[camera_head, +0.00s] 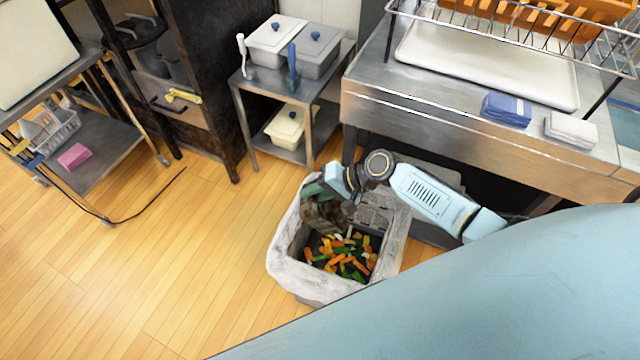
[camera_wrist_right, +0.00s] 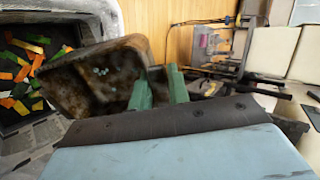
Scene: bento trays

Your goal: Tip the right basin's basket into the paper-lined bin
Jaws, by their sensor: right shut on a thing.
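My right gripper (camera_head: 316,190) is over the far left side of the paper-lined bin (camera_head: 285,262). Its green fingers, seen in the right wrist view (camera_wrist_right: 158,92), are shut on the wall of a dark, stained basket (camera_wrist_right: 100,75). The basket is steeply tilted, with its mouth towards the bin; in the head view it shows partly behind my gripper (camera_head: 326,218). Its inside looks nearly bare, with a few small pale specks. Orange, green and yellow vegetable scraps (camera_head: 344,262) lie in the bin, also seen in the wrist view (camera_wrist_right: 25,72). My left gripper is out of view.
A steel counter (camera_head: 460,125) with a rack, blue cloth (camera_head: 506,109) and white cloth (camera_head: 571,130) stands behind the bin. A small cart (camera_head: 262,92) with lidded tubs is at the back. The wooden floor left of the bin is clear.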

